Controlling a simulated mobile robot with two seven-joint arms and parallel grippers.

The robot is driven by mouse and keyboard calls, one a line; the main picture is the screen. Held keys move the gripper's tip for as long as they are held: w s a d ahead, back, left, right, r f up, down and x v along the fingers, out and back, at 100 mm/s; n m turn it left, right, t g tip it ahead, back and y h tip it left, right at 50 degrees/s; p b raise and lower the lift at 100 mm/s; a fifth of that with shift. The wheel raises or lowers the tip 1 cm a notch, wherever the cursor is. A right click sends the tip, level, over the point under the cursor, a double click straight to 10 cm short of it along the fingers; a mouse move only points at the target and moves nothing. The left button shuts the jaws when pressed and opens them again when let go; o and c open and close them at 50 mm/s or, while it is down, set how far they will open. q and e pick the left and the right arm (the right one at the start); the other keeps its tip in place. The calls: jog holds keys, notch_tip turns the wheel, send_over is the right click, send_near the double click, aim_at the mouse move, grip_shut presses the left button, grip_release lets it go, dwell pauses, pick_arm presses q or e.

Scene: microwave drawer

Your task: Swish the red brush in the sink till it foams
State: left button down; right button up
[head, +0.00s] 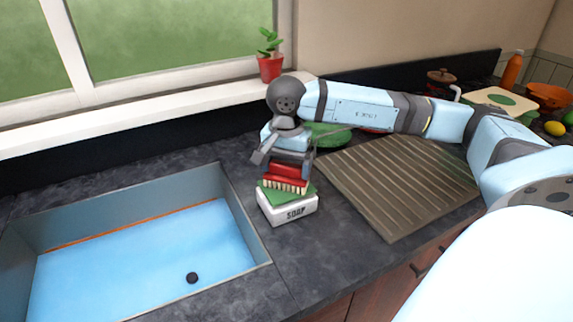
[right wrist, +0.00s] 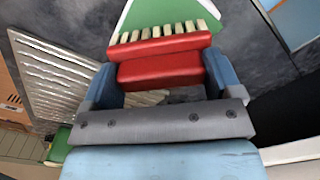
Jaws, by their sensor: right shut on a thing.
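The red brush (head: 287,178) is held in my right gripper (head: 288,160), which is shut on it. Its pale bristles point down, just over a green sponge-like pad (head: 302,194) on a white box marked SOAP (head: 290,210). I cannot tell whether the bristles touch the pad. In the right wrist view the brush (right wrist: 160,60) sits between the two blue fingers (right wrist: 163,80), with the green pad (right wrist: 145,14) beyond it. The sink (head: 150,250) is at the left, with blue water or a blue floor and a dark drain (head: 192,278). I see no foam. My left gripper is not in view.
A ridged drying board (head: 400,180) lies right of the soap box. A red plant pot (head: 271,68) stands on the window sill. A green plate (head: 325,132) lies behind my right wrist. Dark counter separates the soap box from the sink's right rim.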

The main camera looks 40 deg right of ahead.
aim_at(286, 164)
jog(key=shift+f+b, duration=0.3)
jog(key=shift+f, duration=0.3)
dwell(0.5)
jog(key=shift+b, duration=0.3)
jog(key=shift+f, duration=0.1)
dwell(1.1)
jog(key=shift+r+p, duration=0.3)
jog(key=shift+r, duration=0.55)
jog(key=shift+r+p, duration=0.35)
jog(key=shift+r, duration=0.35)
jog(key=shift+r+p, duration=1)
jog(key=shift+r, duration=0.95)
